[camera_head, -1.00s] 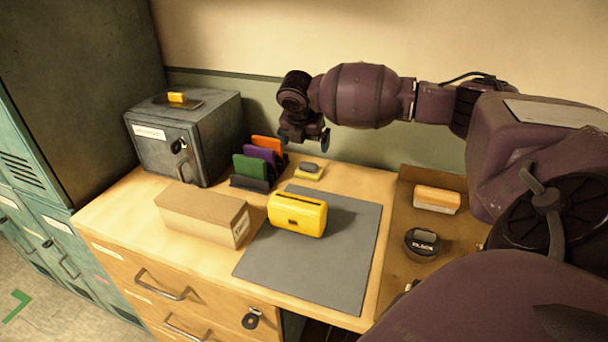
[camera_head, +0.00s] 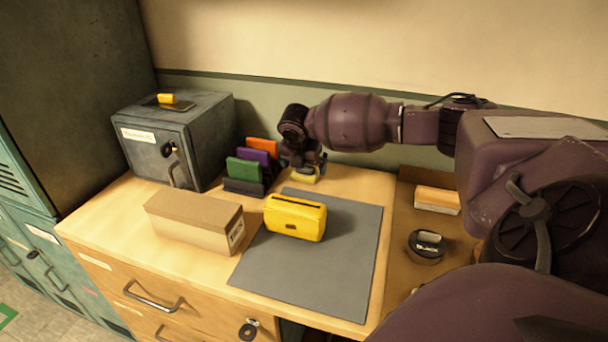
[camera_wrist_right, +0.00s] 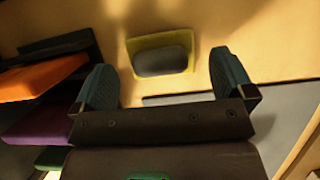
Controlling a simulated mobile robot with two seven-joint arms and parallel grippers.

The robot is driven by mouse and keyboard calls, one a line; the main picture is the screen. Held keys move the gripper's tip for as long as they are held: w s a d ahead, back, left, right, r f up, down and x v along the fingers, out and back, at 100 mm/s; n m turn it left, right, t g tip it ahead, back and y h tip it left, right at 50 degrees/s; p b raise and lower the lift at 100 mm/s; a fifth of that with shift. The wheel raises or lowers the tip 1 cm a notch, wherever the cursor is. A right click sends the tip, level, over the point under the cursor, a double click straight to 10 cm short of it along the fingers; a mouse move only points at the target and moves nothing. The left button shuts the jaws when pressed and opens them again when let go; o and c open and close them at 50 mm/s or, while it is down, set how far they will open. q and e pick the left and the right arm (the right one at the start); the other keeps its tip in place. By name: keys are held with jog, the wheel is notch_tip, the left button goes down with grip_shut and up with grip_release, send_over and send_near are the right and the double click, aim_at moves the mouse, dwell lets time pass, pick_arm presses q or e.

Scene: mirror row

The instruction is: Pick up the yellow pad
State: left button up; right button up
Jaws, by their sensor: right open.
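The yellow pad (camera_head: 305,179) lies on the desk near the back wall, right of the coloured folders. In the head view it is mostly hidden by my right gripper (camera_head: 304,163), which is over it. In the right wrist view the yellow pad (camera_wrist_right: 143,44) shows whole, with a dark grey rounded block (camera_wrist_right: 161,60) on it. The two fingers of my right gripper (camera_wrist_right: 165,80) are spread wide and empty. The pad lies just ahead of the gap between them, not between the tips in the picture. My left gripper is not in view.
An orange folder (camera_head: 263,147), a purple one and a green one stand in a dark rack close left of the gripper. A yellow box (camera_head: 295,218) stands on a grey mat (camera_head: 330,265) in front. A cardboard box (camera_head: 190,218) and a grey safe (camera_head: 150,152) are further left.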

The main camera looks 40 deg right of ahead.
jog(key=shift+x, duration=1.25)
jog(key=shift+c, duration=0.2)
jog(key=c, duration=0.5)
jog(key=shift+c, duration=1.4)
jog(key=shift+r, duration=0.25)
pick_arm(q)
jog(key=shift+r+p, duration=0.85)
jog(key=shift+p, duration=0.4)
pick_arm(e)
notch_tip(320, 180, up, 20)
jog(key=shift+f, duration=0.2)
